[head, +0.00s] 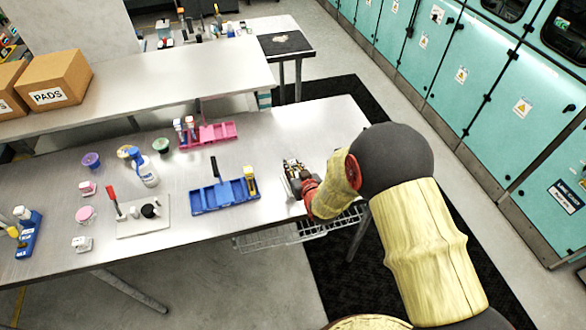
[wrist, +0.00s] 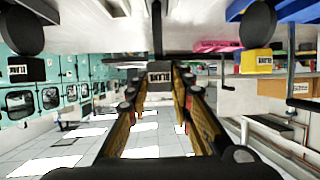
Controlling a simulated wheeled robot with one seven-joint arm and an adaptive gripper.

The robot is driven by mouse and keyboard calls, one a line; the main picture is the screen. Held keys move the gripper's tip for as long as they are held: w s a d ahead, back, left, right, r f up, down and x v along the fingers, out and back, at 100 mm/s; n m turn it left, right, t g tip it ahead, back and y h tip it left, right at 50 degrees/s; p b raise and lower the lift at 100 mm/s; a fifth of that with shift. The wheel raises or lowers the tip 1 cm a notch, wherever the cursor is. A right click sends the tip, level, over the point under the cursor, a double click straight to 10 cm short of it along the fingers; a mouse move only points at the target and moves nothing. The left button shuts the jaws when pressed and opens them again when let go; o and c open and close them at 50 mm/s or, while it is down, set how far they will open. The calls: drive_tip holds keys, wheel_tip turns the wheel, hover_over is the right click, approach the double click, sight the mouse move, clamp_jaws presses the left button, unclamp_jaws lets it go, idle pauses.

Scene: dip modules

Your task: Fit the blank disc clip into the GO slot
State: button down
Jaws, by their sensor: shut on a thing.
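My gripper (head: 298,178) is over the right part of the steel bench, right of the blue tray (head: 225,196). In the wrist view, which looks upside down, the fingertips (wrist: 157,88) are shut on a dark clip (wrist: 160,72) with a small label that seems to read BLANK. A dark stem runs from it toward the bench; whether it carries a disc I cannot tell. A black clip with a round disc (wrist: 25,70) shows at left and a yellow clip (wrist: 257,62) with a dark disc at right, both labelled. I cannot make out the GO slot marking.
The blue tray holds a yellow-topped piece (head: 250,184) and a black-handled piece. A pink tray (head: 208,135) stands behind. A white board (head: 143,216), spray bottle (head: 147,173) and small tubs are at left. A wire basket (head: 285,236) hangs at the front edge.

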drive_tip(key=shift+f, duration=0.5)
drive_tip(key=shift+f, duration=0.15)
drive_tip(key=c, duration=1.6)
unclamp_jaws()
drive_tip(key=shift+s+r, duration=0.2)
drive_tip(key=shift+r, duration=0.05)
drive_tip(key=v, duration=1.1)
drive_tip(key=shift+s+d, duration=0.15)
drive_tip(key=shift+s, duration=0.15)
